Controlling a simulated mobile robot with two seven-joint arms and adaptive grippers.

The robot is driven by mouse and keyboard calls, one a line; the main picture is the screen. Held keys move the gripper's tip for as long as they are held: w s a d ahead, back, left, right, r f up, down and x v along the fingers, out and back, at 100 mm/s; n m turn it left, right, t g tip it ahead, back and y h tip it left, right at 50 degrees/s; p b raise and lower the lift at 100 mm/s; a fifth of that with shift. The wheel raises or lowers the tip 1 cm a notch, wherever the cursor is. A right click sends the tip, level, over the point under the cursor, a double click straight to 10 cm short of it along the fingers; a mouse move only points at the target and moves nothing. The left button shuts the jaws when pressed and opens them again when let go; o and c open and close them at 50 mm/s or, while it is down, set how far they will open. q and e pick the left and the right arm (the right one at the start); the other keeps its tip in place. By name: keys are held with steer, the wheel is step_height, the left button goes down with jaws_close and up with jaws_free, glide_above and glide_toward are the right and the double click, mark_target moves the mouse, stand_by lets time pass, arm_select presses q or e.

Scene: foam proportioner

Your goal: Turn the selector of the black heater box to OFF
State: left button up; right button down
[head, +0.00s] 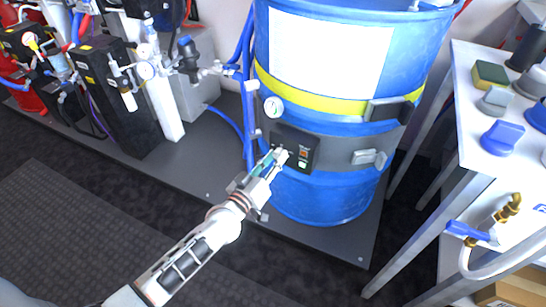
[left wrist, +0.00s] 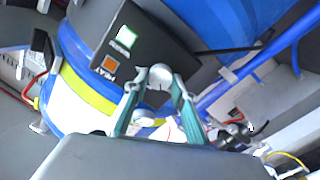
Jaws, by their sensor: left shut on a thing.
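The black heater box (head: 309,139) is mounted on the grey band (head: 342,151) around the blue drum (head: 310,195). It also shows tilted in the left wrist view (left wrist: 155,45), with an orange square labelled HEAT (left wrist: 110,62) and a pale green-white square (left wrist: 126,37). My left gripper (head: 279,156) reaches the box's lower left. In the left wrist view its teal fingers (left wrist: 158,92) are shut on the grey selector knob (left wrist: 160,73) at the box's edge. The fingertips partly hide the knob, and I cannot read its setting. My right gripper is not in view.
A white table (head: 468,110) with blue and grey parts stands to the right. Black units and hoses (head: 118,105) stand at the left. The dark floor mat (head: 75,225) in front is clear.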

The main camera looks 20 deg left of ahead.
arm_select(q)
steer(key=shift+w+r+m, duration=0.1)
steer(key=shift+r+m, duration=0.35)
steer(key=shift+m, duration=0.15)
steer(key=shift+d+m+p, duration=0.1)
steer(key=shift+m+p, duration=0.3)
steer(key=shift+p, duration=0.1)
steer(key=m+p, duration=0.1)
steer(key=m, duration=0.1)
steer(key=shift+f+m, duration=0.15)
steer(key=shift+m, duration=0.15)
steer(key=m, duration=0.1)
steer(key=m+p, duration=0.1)
steer(key=m, duration=0.1)
steer(key=shift+f, duration=0.3)
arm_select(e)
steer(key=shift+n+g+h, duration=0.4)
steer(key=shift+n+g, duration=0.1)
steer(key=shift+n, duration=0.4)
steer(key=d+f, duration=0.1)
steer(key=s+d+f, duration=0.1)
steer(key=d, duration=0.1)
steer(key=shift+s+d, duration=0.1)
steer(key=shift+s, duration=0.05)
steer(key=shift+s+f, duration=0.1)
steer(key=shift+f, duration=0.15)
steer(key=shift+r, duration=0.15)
